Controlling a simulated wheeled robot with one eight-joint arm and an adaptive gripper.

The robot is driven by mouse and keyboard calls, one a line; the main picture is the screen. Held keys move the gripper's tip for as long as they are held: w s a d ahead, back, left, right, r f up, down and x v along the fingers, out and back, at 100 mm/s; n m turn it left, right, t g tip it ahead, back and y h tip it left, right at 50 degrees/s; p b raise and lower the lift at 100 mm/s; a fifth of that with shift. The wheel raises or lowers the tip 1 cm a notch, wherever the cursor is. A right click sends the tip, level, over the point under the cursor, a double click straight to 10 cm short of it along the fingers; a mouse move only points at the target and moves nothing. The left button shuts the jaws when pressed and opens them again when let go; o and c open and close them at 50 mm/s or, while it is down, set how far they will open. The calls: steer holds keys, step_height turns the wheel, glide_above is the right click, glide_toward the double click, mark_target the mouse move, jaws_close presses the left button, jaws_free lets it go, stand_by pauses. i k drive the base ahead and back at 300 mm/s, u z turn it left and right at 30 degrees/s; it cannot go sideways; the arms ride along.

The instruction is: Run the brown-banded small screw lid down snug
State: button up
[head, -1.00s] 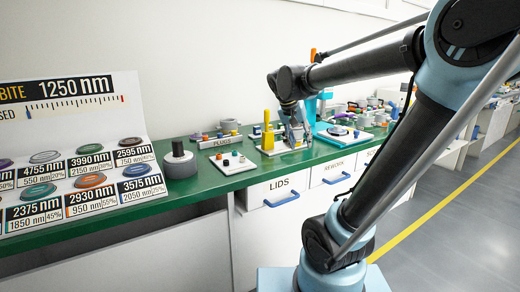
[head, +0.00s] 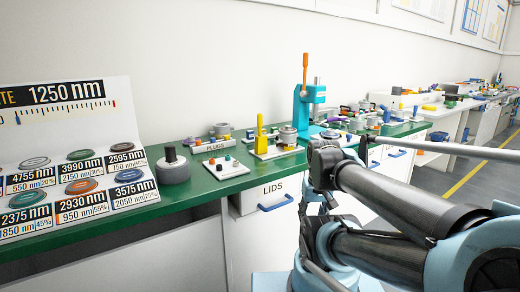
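I cannot make out a brown-banded small screw lid in the head view. A white fixture plate (head: 268,153) with a yellow upright post (head: 260,133) stands on the green bench. A grey round part (head: 288,135) is at its right side; it is too small to tell whether it bears a lid or any band. My gripper is at the end of the folded arm, around the dark wrist (head: 325,160), in front of the bench edge and right of the fixture. Its fingers cannot be made out, nor whether they hold anything.
A teal press with an orange handle (head: 305,68) stands behind the fixture. A white plate with small coloured pegs (head: 222,165) and a grey cylinder with a black knob (head: 173,167) are to the left. The PLUGS tray (head: 212,145) is behind; the LIDS drawer (head: 272,190) is below.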

mark_target(288, 129)
steer(key=u, duration=1.35)
steer(key=i, duration=0.4)
steer(key=z, duration=1.5)
